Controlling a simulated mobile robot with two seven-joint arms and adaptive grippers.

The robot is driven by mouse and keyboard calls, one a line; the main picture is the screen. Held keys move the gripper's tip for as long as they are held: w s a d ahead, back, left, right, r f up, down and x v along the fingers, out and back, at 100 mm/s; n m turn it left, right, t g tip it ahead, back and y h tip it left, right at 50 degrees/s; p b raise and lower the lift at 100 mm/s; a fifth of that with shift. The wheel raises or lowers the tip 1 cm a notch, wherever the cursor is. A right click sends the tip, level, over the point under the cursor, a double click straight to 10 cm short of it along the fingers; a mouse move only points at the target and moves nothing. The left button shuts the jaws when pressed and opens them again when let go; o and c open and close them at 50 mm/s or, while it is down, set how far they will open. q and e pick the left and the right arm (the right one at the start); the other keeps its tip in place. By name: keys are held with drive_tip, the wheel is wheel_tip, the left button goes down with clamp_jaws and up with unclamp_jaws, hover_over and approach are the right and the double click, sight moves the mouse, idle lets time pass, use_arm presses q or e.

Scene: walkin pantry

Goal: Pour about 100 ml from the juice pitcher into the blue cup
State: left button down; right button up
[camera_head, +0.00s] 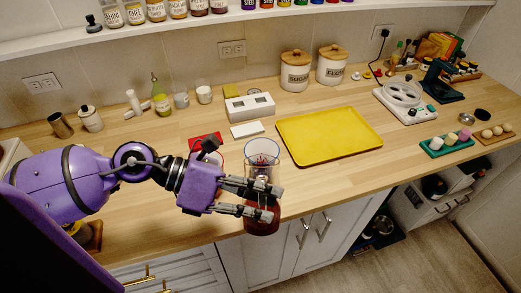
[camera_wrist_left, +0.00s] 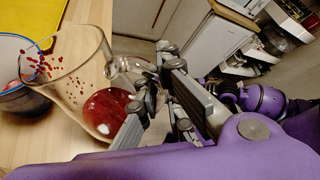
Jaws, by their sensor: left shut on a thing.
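The juice pitcher (camera_wrist_left: 84,78) is clear, with red juice (camera_wrist_left: 112,108) in it. In the left wrist view it is tilted with its mouth towards the blue cup (camera_wrist_left: 14,52), and red drops (camera_wrist_left: 38,66) show between its mouth and the cup. The cup is clear with a blue rim and has dark red content low inside. In the head view the blue cup (camera_head: 262,149) stands just behind the pitcher (camera_head: 262,226), which my left gripper (camera_head: 270,204) partly hides. My left gripper is shut on the pitcher. My right gripper is not in view.
A yellow tray (camera_head: 330,135) lies right of the blue cup. A red-rimmed glass (camera_head: 216,157) and a red mat (camera_head: 206,141) are behind my left wrist. A white box (camera_head: 250,108) and canisters (camera_head: 295,72) stand behind. The counter's front edge runs beneath the pitcher.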

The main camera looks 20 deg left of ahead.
sight(264, 231)
use_arm(q)
drive_tip(key=shift+s+d+f+m+t+y, duration=0.1)
drive_tip(key=shift+s+d+f+m+t, duration=0.1)
drive_tip(key=shift+s+f+m+t, duration=0.45)
drive_tip(key=shift+s+d+f+m+t+y, duration=0.1)
drive_tip(key=shift+s+d+f+m+t, duration=0.25)
drive_tip(key=shift+s+f+m, duration=0.5)
drive_tip(key=shift+s+d+f+m+t+y, duration=0.1)
drive_tip(key=shift+s+f+m+t, duration=0.5)
drive_tip(key=shift+f, duration=0.25)
